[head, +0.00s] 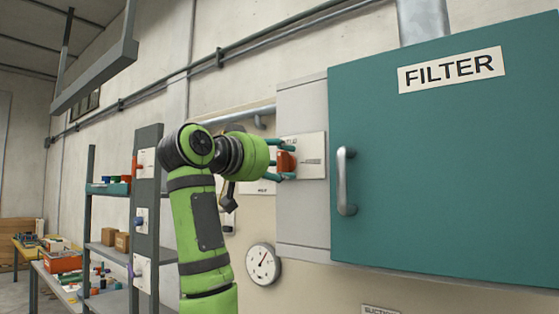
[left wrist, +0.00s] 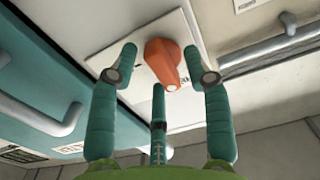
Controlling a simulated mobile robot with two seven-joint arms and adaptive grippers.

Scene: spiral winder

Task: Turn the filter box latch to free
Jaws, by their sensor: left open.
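The filter box (head: 440,170) is a teal cabinet with a "FILTER" label and a grey handle (head: 346,181). Its latch (head: 285,161) is an orange-red knob on a white plate (head: 312,156) on the box's grey side section. The latch also shows in the left wrist view (left wrist: 163,62), on the white plate (left wrist: 110,50). My left gripper (head: 287,161) is at the latch, with its teal fingers around it. In the left wrist view the left gripper (left wrist: 158,75) is open, with fingers on both sides of the latch and gaps visible. My right gripper is not in view.
A round gauge (head: 263,264) is on the wall below the latch. A grey post with coloured knobs (head: 148,220) and shelves (head: 105,250) stand at the left. Pipes (head: 230,50) run along the wall.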

